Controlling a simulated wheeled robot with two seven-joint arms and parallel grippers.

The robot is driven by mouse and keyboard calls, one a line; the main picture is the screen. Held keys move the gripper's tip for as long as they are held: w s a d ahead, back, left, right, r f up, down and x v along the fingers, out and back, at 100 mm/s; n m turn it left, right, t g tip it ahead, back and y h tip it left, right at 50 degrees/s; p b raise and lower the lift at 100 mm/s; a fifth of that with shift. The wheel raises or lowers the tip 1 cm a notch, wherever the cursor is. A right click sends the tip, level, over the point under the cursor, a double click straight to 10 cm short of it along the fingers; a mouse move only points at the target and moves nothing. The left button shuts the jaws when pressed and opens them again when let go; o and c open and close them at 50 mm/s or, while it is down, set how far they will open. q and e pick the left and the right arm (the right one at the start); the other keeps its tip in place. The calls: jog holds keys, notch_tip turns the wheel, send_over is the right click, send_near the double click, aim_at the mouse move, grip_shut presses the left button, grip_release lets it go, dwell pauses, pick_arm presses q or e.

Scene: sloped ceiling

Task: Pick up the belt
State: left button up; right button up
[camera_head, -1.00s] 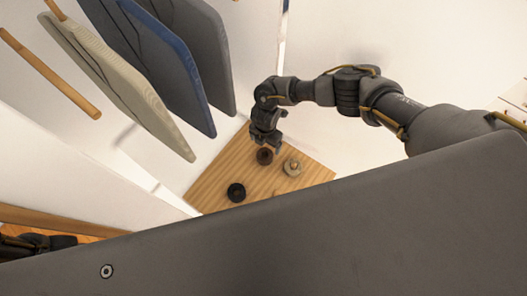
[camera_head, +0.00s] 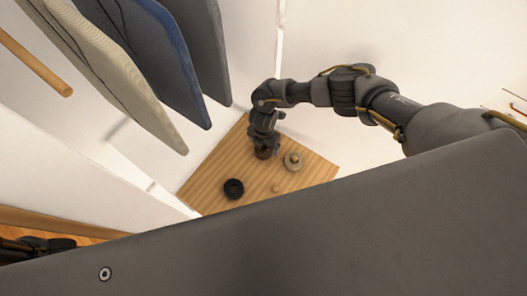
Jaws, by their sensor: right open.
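Three coiled rolls that look like belts lie on a wooden board (camera_head: 215,178). A brown roll (camera_head: 263,155) is partly hidden under my right gripper (camera_head: 264,147). A beige roll (camera_head: 293,162) lies just right of it, and a black roll (camera_head: 233,189) lies to the lower left. My right gripper points down with its open fingers at the brown roll. I cannot tell whether they touch it or are around it. My left gripper does not show clearly; only dark parts of my left arm are at the lower left edge.
Grey (camera_head: 200,45), blue (camera_head: 165,60) and beige (camera_head: 110,75) hanging garments are at the upper left, near a wooden rod (camera_head: 40,65). White walls enclose the board. My grey body covers the lower view.

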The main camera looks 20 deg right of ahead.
aim_at(263, 148)
notch_tip(263, 148, down, 4)
jog(key=shift+w+r+b, duration=0.1)
jog(key=shift+r+b, duration=0.1)
jog(key=shift+b, duration=0.9)
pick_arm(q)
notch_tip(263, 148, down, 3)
pick_arm(e)
jog(key=shift+r, duration=0.1)
jog(key=shift+c, duration=0.4)
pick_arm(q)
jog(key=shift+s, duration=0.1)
pick_arm(e)
jog(key=c, duration=1.1)
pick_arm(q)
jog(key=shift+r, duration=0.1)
pick_arm(e)
jog(key=shift+o, duration=0.2)
jog(key=shift+r, duration=0.1)
